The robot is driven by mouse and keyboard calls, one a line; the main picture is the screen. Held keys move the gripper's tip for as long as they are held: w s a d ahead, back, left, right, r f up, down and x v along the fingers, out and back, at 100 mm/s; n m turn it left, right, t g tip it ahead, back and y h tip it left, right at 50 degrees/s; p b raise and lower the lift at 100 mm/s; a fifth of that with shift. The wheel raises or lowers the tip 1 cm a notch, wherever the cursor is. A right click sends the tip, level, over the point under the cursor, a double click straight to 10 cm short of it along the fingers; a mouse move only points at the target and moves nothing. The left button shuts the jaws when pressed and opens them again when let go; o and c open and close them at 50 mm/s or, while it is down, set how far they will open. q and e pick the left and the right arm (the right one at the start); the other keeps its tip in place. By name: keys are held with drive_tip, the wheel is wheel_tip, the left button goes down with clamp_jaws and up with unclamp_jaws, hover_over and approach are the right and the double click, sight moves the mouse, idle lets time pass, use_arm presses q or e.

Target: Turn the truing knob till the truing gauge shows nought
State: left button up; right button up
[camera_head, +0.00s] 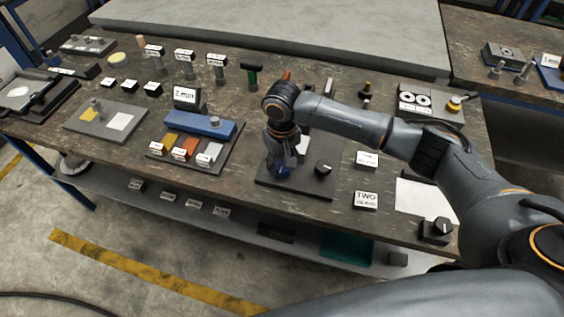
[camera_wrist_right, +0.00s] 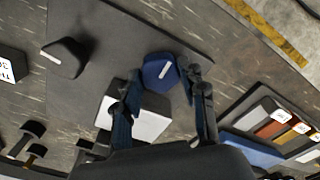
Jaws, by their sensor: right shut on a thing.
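A blue knob (camera_head: 282,172) with a white pointer line stands on a dark base plate (camera_head: 310,188) near the table's front edge. My right gripper (camera_head: 281,164) reaches down over it; in the wrist view the blue knob (camera_wrist_right: 160,71) sits between the fingertips, and the gripper is shut on it. A pale-faced block (camera_wrist_right: 135,120), possibly the truing gauge, stands behind the knob, partly covered by a finger; no reading is legible. A black knob (camera_head: 323,169) with a white mark stands on the same plate, to the right. My left gripper is not in view.
A fixture with a blue block (camera_head: 207,125) and labelled coloured blocks stands left of the plate. A "TWO" label block (camera_head: 365,200) and a white sheet (camera_head: 424,196) lie to the right. Another black knob (camera_head: 436,230) sits at the front right corner.

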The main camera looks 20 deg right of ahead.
drive_tip(key=shift+r+n+p, duration=0.2)
drive_tip(key=shift+n+p, duration=0.5)
drive_tip(key=shift+p, duration=0.35)
drive_tip(key=n+p, duration=0.5)
drive_tip(key=n, duration=0.1)
drive_tip(key=shift+f+n+p, duration=0.1)
drive_tip(key=shift+n+p, duration=0.2)
drive_tip(key=shift+n, duration=0.1)
drive_tip(key=shift+n+p, duration=0.55)
drive_tip(key=shift+n, duration=0.95)
drive_tip(key=shift+f, duration=0.1)
drive_tip(key=o, duration=1.1)
drive_tip(key=shift+o, duration=0.2)
